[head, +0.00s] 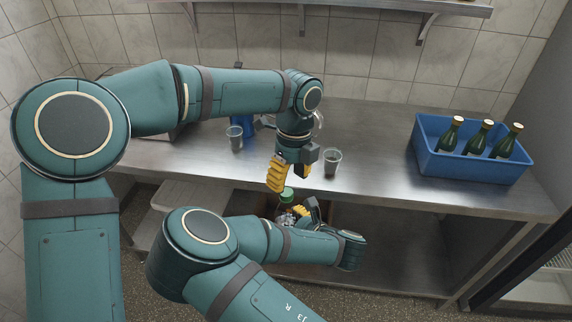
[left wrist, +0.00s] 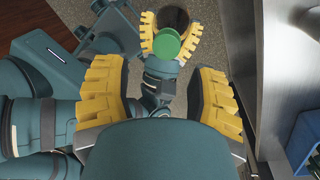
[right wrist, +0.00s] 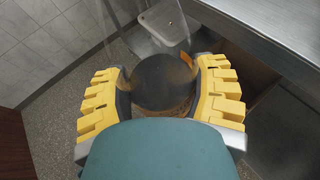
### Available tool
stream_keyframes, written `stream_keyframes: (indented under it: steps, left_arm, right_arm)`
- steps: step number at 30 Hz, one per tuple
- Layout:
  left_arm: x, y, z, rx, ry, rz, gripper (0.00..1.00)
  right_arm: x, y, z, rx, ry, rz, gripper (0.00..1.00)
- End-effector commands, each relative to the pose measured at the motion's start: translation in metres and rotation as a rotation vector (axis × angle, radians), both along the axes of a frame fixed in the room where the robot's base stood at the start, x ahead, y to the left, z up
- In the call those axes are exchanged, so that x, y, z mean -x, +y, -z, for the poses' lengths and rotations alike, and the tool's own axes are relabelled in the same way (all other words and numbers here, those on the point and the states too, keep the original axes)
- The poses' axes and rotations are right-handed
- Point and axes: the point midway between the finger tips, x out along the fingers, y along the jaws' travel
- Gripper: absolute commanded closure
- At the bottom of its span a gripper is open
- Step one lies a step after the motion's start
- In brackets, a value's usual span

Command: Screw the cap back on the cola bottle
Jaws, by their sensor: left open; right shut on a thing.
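The cola bottle is dark, and my right gripper (head: 306,212) is shut around it, in front of the counter edge. It shows in the right wrist view (right wrist: 163,82) between the yellow fingers. A green cap (head: 287,193) is at the bottle's top in the head view. In the left wrist view the round green cap (left wrist: 178,45) overlaps the dark bottle (left wrist: 173,19); whether it is screwed tight I cannot tell. My left gripper (head: 278,173) is open and empty, pointing down just above the cap and apart from it. Most of the bottle is hidden in the head view.
The steel counter (head: 375,170) carries two clear cups (head: 332,160) and (head: 235,137), and a blue object partly behind my left arm. A blue crate (head: 470,172) with three green bottles (head: 480,137) stands at the right. A lower shelf lies beneath the counter.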

Motion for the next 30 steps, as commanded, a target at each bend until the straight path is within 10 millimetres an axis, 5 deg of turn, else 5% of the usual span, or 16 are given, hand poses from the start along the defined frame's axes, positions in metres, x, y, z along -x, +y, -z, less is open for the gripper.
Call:
stream_keyframes:
  steps: [30]
  left_arm:
    - [-0.001,0.002,-0.016,-0.115,-0.158,-1.925,0.42]
  right_arm:
    - [0.000,0.000,-0.001,-0.001,-0.002,0.000,1.00]
